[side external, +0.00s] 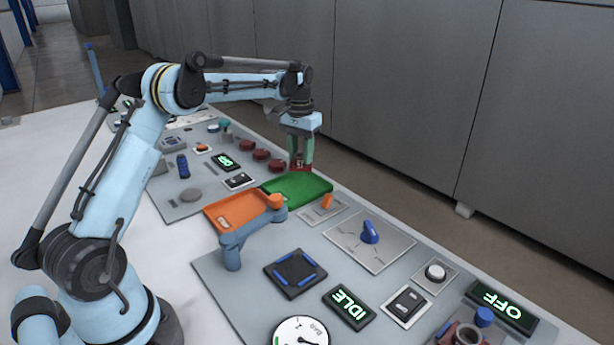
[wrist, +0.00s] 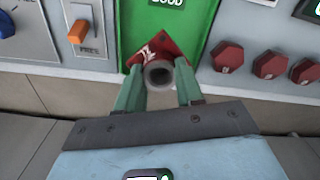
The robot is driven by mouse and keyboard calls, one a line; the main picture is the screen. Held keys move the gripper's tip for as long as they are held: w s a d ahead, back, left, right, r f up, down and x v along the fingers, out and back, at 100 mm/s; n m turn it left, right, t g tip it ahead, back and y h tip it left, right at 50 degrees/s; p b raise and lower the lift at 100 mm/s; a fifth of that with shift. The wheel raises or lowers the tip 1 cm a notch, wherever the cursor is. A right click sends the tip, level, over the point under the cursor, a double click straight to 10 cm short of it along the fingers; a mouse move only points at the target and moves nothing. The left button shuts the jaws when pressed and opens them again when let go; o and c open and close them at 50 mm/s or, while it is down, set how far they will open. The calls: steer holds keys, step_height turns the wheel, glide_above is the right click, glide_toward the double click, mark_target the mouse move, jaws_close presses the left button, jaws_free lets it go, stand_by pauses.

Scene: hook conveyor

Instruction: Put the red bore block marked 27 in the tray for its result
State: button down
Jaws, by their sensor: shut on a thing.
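My gripper (side external: 300,150) is shut on the red bore block (side external: 297,167) and holds it at the far edge of the green tray (side external: 300,188). In the wrist view, the fingers of my gripper (wrist: 158,70) grip the red block (wrist: 170,46) from both sides. Its round grey bore faces the camera. A white mark shows on its left face, too small and tilted to read. The green tray (wrist: 165,20) lies behind the block, with a label that seems to read GOOD. An orange tray (side external: 232,213) sits next to the green one.
Several red hexagonal pieces (side external: 261,154) stand in a row beyond the green tray. A blue post with an orange-tipped arm (side external: 232,245) stands close to the orange tray. An orange switch (side external: 327,202) is beside the green tray. A display reads IDLE (side external: 349,307).

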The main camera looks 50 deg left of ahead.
steer(key=shift+f, duration=3.05)
steer(key=shift+f, duration=0.5)
stand_by(0.5)
steer(key=shift+c, duration=1.1)
jaws_free()
steer(key=shift+r, duration=0.15)
steer(key=shift+r, duration=3.4)
